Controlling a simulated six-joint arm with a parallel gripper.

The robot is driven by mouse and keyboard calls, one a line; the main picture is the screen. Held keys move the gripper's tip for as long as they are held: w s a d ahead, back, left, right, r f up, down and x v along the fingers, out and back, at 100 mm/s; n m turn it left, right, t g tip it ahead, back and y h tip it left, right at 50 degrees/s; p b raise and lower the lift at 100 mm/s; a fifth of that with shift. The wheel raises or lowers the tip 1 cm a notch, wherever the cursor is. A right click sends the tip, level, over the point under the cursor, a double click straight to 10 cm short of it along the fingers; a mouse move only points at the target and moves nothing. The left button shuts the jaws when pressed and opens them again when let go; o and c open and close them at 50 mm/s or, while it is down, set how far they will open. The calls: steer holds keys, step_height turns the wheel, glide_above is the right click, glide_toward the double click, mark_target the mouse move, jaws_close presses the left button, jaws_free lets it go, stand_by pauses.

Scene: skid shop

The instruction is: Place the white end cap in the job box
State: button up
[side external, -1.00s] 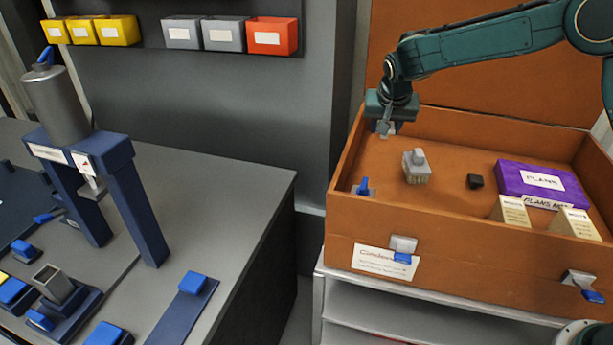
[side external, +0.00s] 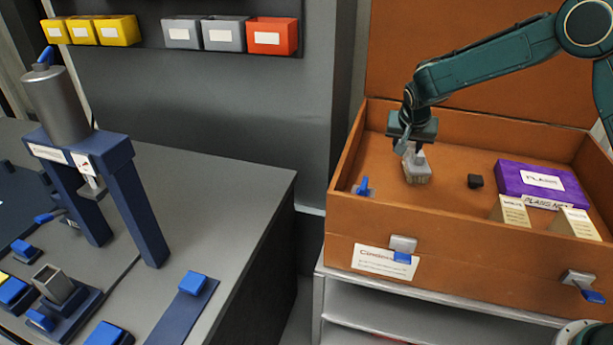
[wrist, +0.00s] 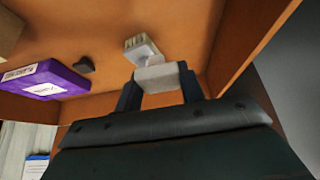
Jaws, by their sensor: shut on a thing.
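The white end cap (wrist: 160,77) is between the two fingers of my gripper (wrist: 160,90) in the wrist view. My gripper (side external: 412,146) is shut on it and hangs inside the orange-brown job box (side external: 450,250), toward its back left. In the side view the cap is hard to tell apart from the pale block below. That pale, ribbed block with a grey top (side external: 417,174) stands on the box floor right under my gripper. It also shows just beyond the cap in the wrist view (wrist: 141,47). I cannot tell whether the cap touches it.
A small black block (side external: 475,181), a purple case (side external: 542,182) and two cream labelled blocks (side external: 514,211) occupy the box's middle and right. A blue-handled piece (side external: 362,187) is at the left wall. Floor is bare at front middle. A grey bench (side external: 230,200) with a blue press stands left.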

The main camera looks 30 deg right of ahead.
step_height(320, 180, down, 15)
steer(key=shift+r, duration=0.2)
stand_by(0.6)
steer(key=shift+f, duration=0.1)
steer(key=o, duration=0.9)
steer(key=shift+o, duration=0.2)
steer(key=shift+s+a+r, duration=0.15)
steer(key=shift+a+r, duration=0.05)
steer(key=shift+r, duration=0.45)
step_height(320, 180, up, 9)
steer(key=shift+s+a+f, duration=0.2)
steer(key=shift+s+a, duration=0.1)
steer(key=shift+s, duration=0.05)
